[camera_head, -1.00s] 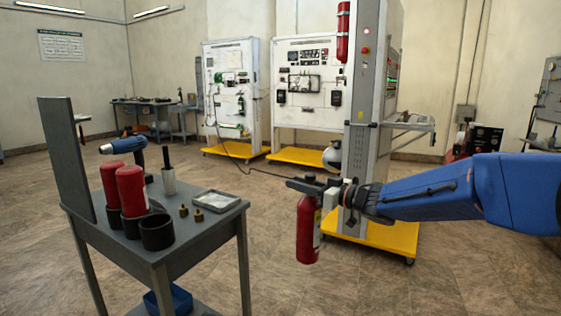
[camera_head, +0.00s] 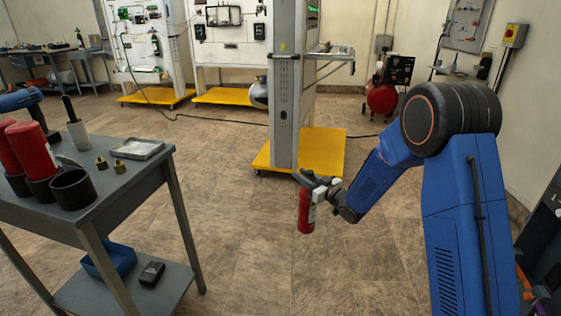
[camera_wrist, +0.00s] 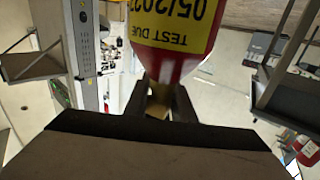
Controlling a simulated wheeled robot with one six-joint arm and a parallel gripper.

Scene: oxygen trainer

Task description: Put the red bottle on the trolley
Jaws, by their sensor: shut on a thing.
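My gripper (camera_head: 318,183) is shut on the red bottle (camera_head: 305,212) near its top. The bottle hangs upright over the open floor, to the right of the grey trolley (camera_head: 118,190) and apart from it. In the wrist view the bottle (camera_wrist: 172,62) fills the upper middle, with a yellow label reading "TEST DUE", and the gripper fingers (camera_wrist: 160,100) close on its neck. The trolley has a top and a lower shelf. Two more red bottles (camera_head: 32,150) stand in black holders at the left of its top, beside an empty black cup-like holder (camera_head: 73,188).
A metal tray (camera_head: 137,148), brass fittings (camera_head: 110,165) and a dark-tipped tool (camera_head: 76,128) are on the trolley top. A blue bin (camera_head: 108,262) is on the lower shelf. A grey column unit on a yellow base (camera_head: 325,150) stands behind my gripper. The floor between is clear.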

